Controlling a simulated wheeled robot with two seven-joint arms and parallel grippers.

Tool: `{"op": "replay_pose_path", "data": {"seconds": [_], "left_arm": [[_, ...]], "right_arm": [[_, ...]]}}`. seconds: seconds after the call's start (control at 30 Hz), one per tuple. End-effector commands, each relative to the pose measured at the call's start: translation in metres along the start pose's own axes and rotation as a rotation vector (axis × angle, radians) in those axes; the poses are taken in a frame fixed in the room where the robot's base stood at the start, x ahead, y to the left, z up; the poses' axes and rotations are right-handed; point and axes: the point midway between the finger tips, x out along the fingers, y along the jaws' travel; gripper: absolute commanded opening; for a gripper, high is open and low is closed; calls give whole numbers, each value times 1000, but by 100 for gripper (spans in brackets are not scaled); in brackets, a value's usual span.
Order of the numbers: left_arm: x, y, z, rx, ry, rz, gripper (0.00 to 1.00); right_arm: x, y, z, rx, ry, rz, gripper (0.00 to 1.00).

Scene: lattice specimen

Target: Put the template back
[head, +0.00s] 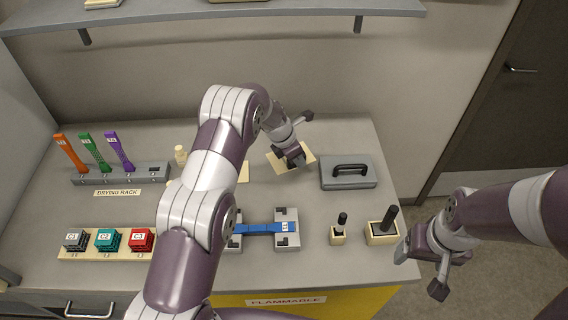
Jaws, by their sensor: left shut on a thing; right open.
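A flat cream plate (274,163), which looks like the template, is at the back middle of the bench. My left gripper (294,160) is shut on it and covers its middle. I cannot tell whether the plate touches the bench. Another cream piece (244,172) shows to its left, mostly hidden behind my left arm. My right gripper (403,250) is open and empty at the bench's right edge, beside the larger cream holder (381,239) with a black handle.
A blue labelled bar (260,228) lies across two grey blocks (287,240). A grey lidded box (348,182) stands right of the plate. A small holder (338,235), drying rack (120,175) with coloured bars, and cube tray (85,255) are around. A shelf overhangs the back.

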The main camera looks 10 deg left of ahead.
Motion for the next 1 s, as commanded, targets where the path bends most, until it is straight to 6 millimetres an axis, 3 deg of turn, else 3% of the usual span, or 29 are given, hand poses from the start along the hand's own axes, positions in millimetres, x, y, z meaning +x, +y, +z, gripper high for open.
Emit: {"op": "replay_pose_path", "data": {"seconds": [0.1, 0.23, 0.5, 0.87, 0.9, 0.97, 1.0], "left_arm": [[5, 21, -21, -2, -1, 1, 0], [12, 31, -34, 1, -1, 1, 0], [48, 32, -49, 2, -1, 0, 0], [54, 32, -52, 3, -1, 1, 0], [53, 32, -51, 3, -1, 1, 32], [53, 31, -51, 3, -1, 0, 47], [53, 31, -51, 3, -1, 0, 47]], "right_arm": [[-12, 0, -1, 0, 0, 0, 77], [-15, 0, -2, 0, 0, 0, 77], [-30, 0, -4, 0, 0, 0, 77], [-23, 0, -3, 0, 0, 0, 77], [-24, 0, -3, 0, 0, 0, 77], [-25, 0, -3, 0, 0, 0, 77], [-25, 0, -3, 0, 0, 0, 77]]}}
